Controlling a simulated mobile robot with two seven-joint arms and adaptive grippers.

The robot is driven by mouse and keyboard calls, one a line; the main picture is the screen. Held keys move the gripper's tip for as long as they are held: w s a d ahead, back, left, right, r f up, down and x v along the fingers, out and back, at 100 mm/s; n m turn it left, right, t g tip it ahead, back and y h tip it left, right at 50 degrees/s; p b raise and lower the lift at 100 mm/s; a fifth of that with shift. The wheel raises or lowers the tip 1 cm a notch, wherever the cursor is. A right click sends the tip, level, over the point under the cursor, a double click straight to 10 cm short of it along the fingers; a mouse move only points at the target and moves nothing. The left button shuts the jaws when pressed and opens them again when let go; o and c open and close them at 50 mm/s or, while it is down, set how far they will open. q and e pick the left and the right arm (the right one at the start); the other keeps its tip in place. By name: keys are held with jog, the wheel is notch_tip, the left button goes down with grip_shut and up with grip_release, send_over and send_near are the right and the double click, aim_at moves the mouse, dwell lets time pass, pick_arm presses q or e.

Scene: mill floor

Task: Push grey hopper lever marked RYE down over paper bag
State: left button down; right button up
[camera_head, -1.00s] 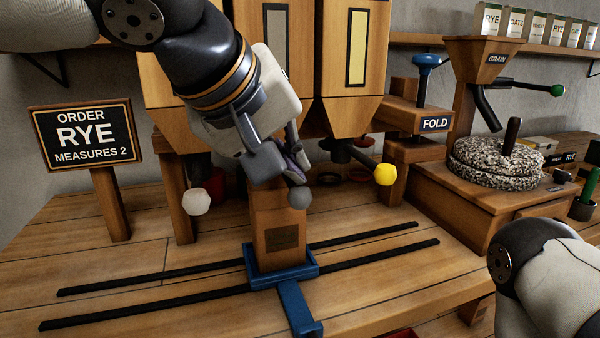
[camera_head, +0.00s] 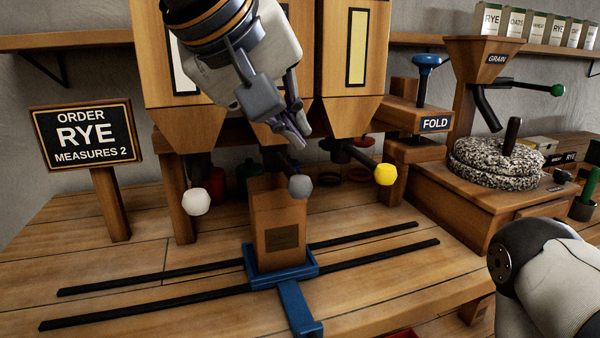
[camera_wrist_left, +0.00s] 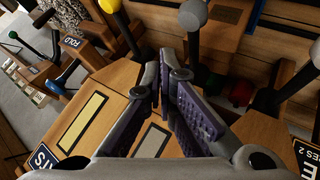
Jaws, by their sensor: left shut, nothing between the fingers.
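The grey hopper lever, with its round grey knob (camera_head: 300,186), sticks out from under the middle hopper, just above and in front of the paper bag's top. Its RYE marking is hidden. The brown paper bag (camera_head: 279,232) stands upright in the blue carriage (camera_head: 262,284). My left gripper (camera_head: 297,138) is shut and empty, above the grey knob and apart from it. In the left wrist view the grey knob (camera_wrist_left: 193,15) shows beyond the shut fingers. My right arm shows at the lower right; its gripper is out of view.
A white knob (camera_head: 196,201) and a yellow knob (camera_head: 385,174) flank the grey one. Two black rails (camera_head: 370,254) cross the table under the carriage. The order sign (camera_head: 87,136) reads RYE, MEASURES 2. The FOLD block (camera_head: 434,124) and millstone (camera_head: 495,160) stand right.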

pick_arm(q)
jog(key=shift+r, duration=1.6)
